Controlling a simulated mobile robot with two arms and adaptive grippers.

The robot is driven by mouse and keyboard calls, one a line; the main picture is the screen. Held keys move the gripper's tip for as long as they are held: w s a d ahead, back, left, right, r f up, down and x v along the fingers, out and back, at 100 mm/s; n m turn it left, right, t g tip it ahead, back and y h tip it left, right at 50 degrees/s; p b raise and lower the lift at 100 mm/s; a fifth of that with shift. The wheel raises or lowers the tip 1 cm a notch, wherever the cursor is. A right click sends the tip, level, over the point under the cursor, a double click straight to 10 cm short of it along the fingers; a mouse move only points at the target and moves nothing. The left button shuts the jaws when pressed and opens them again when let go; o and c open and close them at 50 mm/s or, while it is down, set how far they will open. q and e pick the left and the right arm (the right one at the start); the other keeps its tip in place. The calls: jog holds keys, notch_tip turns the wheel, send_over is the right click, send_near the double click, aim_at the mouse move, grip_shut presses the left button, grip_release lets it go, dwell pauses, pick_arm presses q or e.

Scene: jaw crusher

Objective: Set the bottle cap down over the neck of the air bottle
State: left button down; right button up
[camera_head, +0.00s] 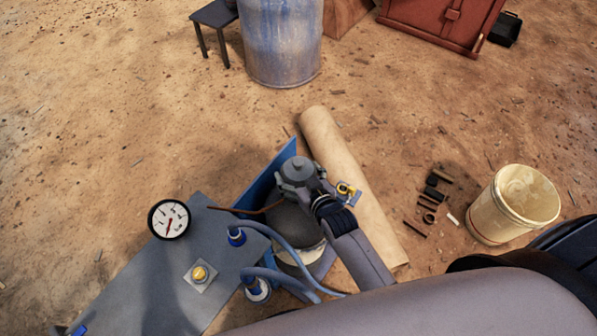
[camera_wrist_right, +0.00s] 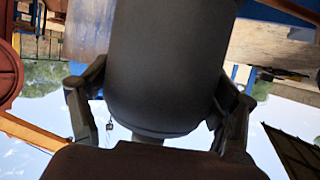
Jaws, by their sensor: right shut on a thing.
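The grey bottle cap (camera_head: 298,168), round-topped, is held by my right gripper (camera_head: 304,188) in the head view. It appears above the dark grey, rounded shoulder of the air bottle (camera_head: 287,222). The cap and gripper cover the bottle's neck, so I cannot tell whether the cap touches it or stands apart. My left gripper is not in view.
A grey bench top (camera_head: 165,270) carries a pressure gauge (camera_head: 169,219), a yellow knob (camera_head: 200,273) and blue hoses (camera_head: 285,250) beside the bottle. A tan roll (camera_head: 345,175) lies behind. A cream bucket (camera_head: 513,204) and small loose parts (camera_head: 433,195) are at right.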

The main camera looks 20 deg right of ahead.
dwell(0.4)
jog(key=o, duration=1.4)
jog(key=shift+f, duration=0.1)
jog(key=shift+c, duration=0.2)
jog(key=shift+o, duration=0.2)
jog(key=shift+f, duration=0.1)
jog(key=v, duration=1.2)
